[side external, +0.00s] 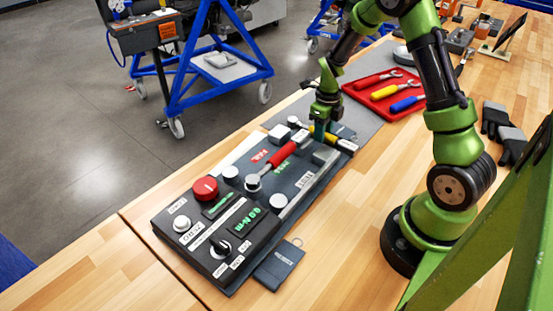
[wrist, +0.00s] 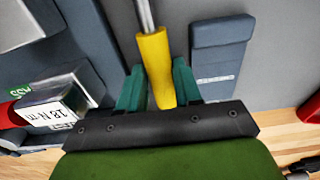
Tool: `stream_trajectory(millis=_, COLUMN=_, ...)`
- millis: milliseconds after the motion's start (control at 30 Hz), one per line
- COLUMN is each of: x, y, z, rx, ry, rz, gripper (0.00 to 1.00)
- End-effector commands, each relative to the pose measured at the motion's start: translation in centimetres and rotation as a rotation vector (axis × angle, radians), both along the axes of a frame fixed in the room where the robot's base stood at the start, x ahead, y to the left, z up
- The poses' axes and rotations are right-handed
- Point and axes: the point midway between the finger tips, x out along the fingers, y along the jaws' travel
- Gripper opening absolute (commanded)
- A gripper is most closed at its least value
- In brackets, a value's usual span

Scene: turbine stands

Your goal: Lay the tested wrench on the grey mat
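A yellow-handled wrench (wrist: 155,62) lies between my gripper's fingers (wrist: 160,88) in the wrist view, with a finger against each side of the handle. Its steel shaft runs away toward the top. In the side view my gripper (side external: 320,130) is at the far end of the tester (side external: 180,255), and partly hides this wrench (side external: 345,146). I cannot tell whether the wrench is clear of the surface. A red-handled wrench (side external: 282,155) lies along the tester. The grey mat (side external: 362,122) lies beyond the tester, toward the red tray.
The red tray (side external: 353,90) holds tools with red, yellow and blue handles. A dark flat tag (wrist: 222,50) lies right of the wrench in the wrist view. Dark gloves (side external: 505,130) lie at the right.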

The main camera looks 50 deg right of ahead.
Motion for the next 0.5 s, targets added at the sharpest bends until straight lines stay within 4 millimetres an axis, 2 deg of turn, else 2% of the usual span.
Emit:
stream_trajectory(millis=100, x=0.0, y=-0.3, z=0.1, rx=-0.009, ry=0.0, rz=0.005, gripper=0.5)
stream_trajectory(millis=167, x=0.0, y=-0.3, z=0.6, rx=-0.009, ry=-0.001, rz=0.005, gripper=0.7)
stream_trajectory(millis=500, x=0.1, y=-0.1, z=3.5, rx=-0.005, ry=-0.002, rz=0.006, gripper=0.7)
